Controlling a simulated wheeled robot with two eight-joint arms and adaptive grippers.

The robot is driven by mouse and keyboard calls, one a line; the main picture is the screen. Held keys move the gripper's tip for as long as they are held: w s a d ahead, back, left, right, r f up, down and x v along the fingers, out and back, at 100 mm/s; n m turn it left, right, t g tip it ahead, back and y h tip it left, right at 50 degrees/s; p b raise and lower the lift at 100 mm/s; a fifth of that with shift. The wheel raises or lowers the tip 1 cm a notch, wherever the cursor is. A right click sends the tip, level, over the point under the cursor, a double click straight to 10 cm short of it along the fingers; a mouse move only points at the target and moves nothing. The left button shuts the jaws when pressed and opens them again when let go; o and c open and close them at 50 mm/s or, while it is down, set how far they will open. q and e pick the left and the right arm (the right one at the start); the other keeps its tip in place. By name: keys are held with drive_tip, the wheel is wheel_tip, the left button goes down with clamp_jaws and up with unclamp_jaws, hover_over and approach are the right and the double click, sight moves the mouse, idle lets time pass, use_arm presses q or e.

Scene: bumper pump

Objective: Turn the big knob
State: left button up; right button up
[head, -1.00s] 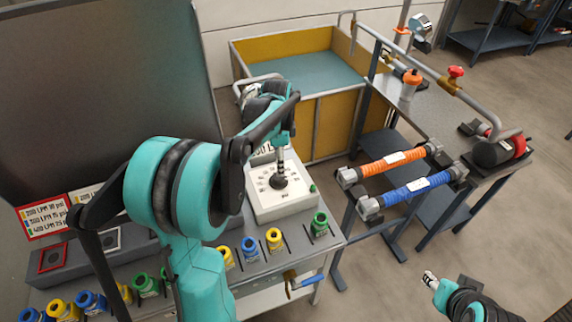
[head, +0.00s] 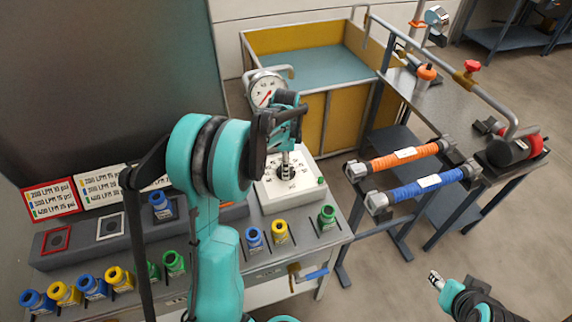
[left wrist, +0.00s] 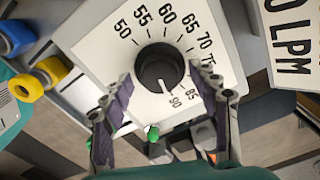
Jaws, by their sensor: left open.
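The big knob (left wrist: 159,67) is a black round knob on a white box (head: 268,195) with a numbered dial. In the left wrist view its white mark points down, near the 90. The head view shows the dial face partly, under my left gripper (head: 286,160). In the left wrist view my left gripper (left wrist: 162,88) is open, with one purple-grey finger on each side of the knob's lower part. I cannot tell whether the fingers touch it. My right gripper (head: 435,281) is at the lower right, far from the box; its jaw state is unclear.
A pressure gauge (head: 265,92) stands behind the box. Blue, yellow and green fittings (head: 279,231) stand on the bench in front and to the left. Orange (head: 404,157) and blue (head: 424,185) hoses lie to the right. A yellow-sided bin (head: 345,112) is behind.

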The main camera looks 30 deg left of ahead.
use_arm(q)
drive_tip(key=c, duration=1.2)
drive_tip(key=shift+o, duration=0.2)
drive_tip(key=n+p, duration=0.1)
drive_tip(key=n, duration=0.8)
drive_tip(key=shift+n+p, duration=0.3)
drive_tip(key=shift+p, duration=0.05)
drive_tip(key=n, duration=0.5)
drive_tip(key=shift+p, duration=0.3)
drive_tip(key=n, duration=0.5)
